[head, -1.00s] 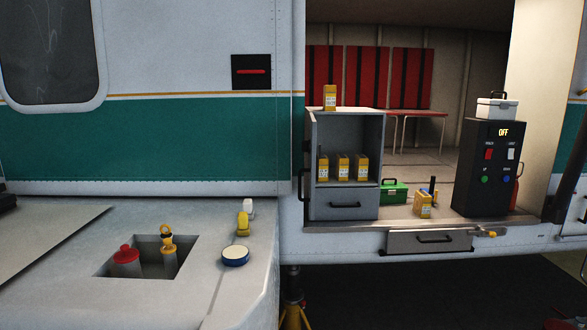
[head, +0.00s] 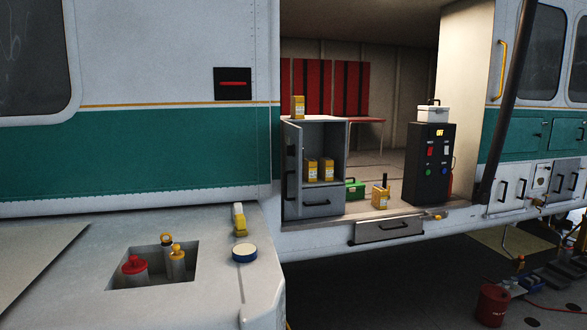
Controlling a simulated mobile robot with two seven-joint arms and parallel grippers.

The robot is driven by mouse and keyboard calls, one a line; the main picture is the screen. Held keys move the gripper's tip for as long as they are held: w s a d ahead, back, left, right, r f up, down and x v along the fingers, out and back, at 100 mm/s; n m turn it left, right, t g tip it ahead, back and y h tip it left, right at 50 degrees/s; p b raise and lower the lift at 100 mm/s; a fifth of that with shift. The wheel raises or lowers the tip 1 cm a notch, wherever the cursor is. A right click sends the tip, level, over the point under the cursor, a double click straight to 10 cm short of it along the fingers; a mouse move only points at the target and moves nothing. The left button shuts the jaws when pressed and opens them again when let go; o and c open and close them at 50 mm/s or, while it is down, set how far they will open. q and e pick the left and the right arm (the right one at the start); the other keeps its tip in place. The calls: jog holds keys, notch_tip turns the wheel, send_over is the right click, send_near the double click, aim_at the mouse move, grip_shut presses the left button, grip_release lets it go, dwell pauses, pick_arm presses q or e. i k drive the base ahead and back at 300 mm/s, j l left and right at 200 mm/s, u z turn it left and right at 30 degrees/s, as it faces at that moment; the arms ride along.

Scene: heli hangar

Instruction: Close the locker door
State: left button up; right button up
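The grey locker (head: 324,203) stands at the left side of the open cabin doorway. Its door (head: 293,165) is open, hinged on the left and swung out toward me, seen at a steep angle with a dark handle. Inside, yellow containers (head: 311,171) stand on a shelf; the door may hide part of the row. A drawer with a dark handle is below the shelf. Another yellow container (head: 297,107) stands on the locker's top. Neither of my grippers is in view.
A green box (head: 354,189) and a yellow container (head: 381,196) sit on the cabin floor right of the locker. A black switch box (head: 429,163) stands farther right. A drawer (head: 388,229) is below the sill. A dark slanted bar (head: 508,100) crosses the right side.

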aim_at(292, 133)
jog(key=i+l+z, duration=0.2)
jog(key=l+z, duration=0.2)
jog(key=i+l+z, duration=0.25)
jog(key=z, duration=0.15)
jog(key=i+l+z, duration=0.25)
jog(key=z, duration=0.15)
jog(key=i+u, duration=0.25)
jog(key=i, duration=0.2)
jog(key=i+l+u, duration=0.3)
jog(key=i, duration=0.15)
jog(key=i+l+u, duration=0.1)
jog(key=i+u, duration=0.15)
jog(key=i, duration=0.2)
